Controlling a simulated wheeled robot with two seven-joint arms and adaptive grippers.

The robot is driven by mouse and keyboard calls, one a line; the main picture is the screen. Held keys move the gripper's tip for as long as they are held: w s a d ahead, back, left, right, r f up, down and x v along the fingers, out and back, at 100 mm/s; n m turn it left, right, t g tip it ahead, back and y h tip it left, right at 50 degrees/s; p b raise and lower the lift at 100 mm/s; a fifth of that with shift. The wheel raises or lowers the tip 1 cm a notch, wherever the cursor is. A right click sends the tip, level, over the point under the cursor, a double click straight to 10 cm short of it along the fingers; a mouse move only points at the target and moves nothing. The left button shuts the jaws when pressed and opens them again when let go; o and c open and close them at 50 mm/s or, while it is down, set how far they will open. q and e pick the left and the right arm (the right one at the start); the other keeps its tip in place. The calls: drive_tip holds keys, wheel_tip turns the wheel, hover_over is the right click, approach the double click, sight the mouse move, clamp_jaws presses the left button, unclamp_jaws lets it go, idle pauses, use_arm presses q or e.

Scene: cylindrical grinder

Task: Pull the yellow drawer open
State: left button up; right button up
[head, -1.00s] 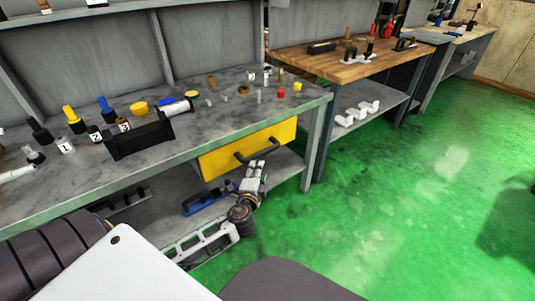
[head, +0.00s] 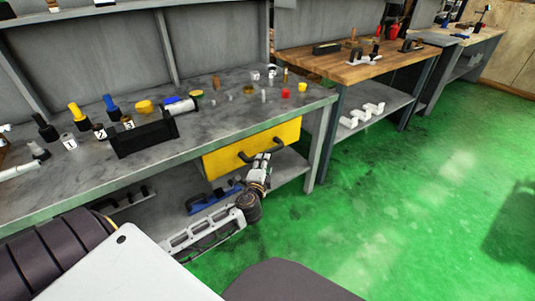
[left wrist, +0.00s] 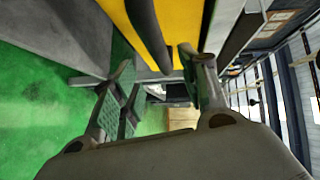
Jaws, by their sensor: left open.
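The yellow drawer (head: 226,158) sits beneath the grey bench top, its front close to the bench's front edge. Its dark bar handle (head: 246,157) is partly hidden behind my left gripper. My left gripper (head: 264,157) is open at the right part of the handle. In the left wrist view the yellow drawer front (left wrist: 183,22) fills the top. The dark handle (left wrist: 147,32) runs down into the gap between the spread fingers of my left gripper (left wrist: 158,62). I cannot tell whether a finger touches it. My right gripper is not in view.
The grey bench top (head: 215,115) holds bottles, a black tray (head: 145,137) and several small parts. A lower shelf with a blue tool (head: 212,197) lies under the drawer. A wooden-topped bench (head: 345,68) stands to the right. The green floor (head: 400,200) in front is clear.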

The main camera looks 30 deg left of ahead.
sight(267, 152)
use_arm(q)
drive_tip(key=shift+b+x, duration=0.75)
drive_tip(key=shift+x, duration=3.85)
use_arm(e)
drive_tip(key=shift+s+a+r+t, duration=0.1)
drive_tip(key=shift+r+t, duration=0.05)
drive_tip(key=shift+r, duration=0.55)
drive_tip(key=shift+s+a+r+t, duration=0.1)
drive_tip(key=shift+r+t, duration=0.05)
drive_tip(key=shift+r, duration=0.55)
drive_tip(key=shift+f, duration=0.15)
use_arm(q)
clamp_jaws()
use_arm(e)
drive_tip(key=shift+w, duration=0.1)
